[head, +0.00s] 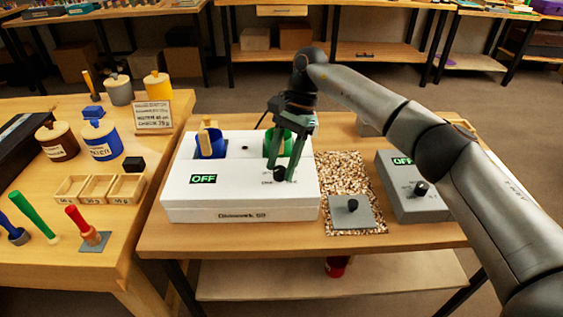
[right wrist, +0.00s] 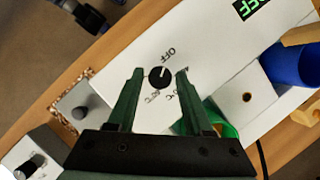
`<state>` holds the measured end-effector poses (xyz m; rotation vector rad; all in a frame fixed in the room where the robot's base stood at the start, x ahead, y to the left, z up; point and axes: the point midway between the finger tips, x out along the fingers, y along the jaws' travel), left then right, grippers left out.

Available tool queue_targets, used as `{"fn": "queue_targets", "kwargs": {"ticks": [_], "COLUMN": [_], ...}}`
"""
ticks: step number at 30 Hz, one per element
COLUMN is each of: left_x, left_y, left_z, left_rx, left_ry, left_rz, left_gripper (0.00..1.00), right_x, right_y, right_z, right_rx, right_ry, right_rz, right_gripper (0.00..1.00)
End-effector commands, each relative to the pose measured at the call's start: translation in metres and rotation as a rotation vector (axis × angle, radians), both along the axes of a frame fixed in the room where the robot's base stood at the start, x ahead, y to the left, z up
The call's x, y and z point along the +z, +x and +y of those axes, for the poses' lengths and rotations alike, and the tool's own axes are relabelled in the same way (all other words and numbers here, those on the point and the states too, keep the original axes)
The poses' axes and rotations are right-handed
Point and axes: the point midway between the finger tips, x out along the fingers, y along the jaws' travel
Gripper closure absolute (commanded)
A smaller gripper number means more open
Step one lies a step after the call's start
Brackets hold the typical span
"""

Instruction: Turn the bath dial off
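The white glue bath (head: 240,205) stands on the bench with a green OFF on its display (head: 203,179). Its black dial (head: 280,174) is on the right part of the top face. In the right wrist view the dial (right wrist: 160,78) shows with OFF and temperature marks around it; its white line appears to point toward OFF. My right gripper (head: 284,172) is open above the dial, with its fingertips (right wrist: 160,72) on either side of it. The fingers look apart from the dial. My left gripper is out of view.
A blue pot (head: 211,143) and a green pot (head: 272,150) sit in the bath, the green one partly behind my gripper. A grey box (head: 398,195) with its own knob and a small grey plate with a knob (head: 352,212) stand to the right.

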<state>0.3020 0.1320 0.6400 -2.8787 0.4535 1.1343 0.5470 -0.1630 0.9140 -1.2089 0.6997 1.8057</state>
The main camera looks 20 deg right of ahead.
Motion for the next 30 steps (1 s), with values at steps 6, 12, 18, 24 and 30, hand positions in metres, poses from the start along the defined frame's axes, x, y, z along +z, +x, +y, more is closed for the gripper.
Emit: {"fn": "queue_targets", "kwargs": {"ticks": [6,12,18,24,30], "left_x": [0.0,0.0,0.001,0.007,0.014], "left_y": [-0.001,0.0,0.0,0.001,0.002], "left_z": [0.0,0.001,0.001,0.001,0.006], "left_rx": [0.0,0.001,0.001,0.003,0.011], "left_ry": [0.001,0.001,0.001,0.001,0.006], "left_rz": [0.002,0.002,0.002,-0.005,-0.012], "left_gripper": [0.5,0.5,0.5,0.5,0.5], "right_x": [0.0,0.002,0.028,0.073,0.103], "right_y": [0.0,0.001,0.006,0.015,0.021], "right_z": [0.0,0.0,-0.009,-0.024,-0.035], "right_rx": [-0.001,-0.001,-0.004,-0.005,-0.003], "right_ry": [0.001,0.001,0.002,0.002,0.001], "right_rz": [0.0,0.0,-0.003,-0.003,0.0], "right_gripper": [0.34,0.34,0.34,0.34,0.34]}}
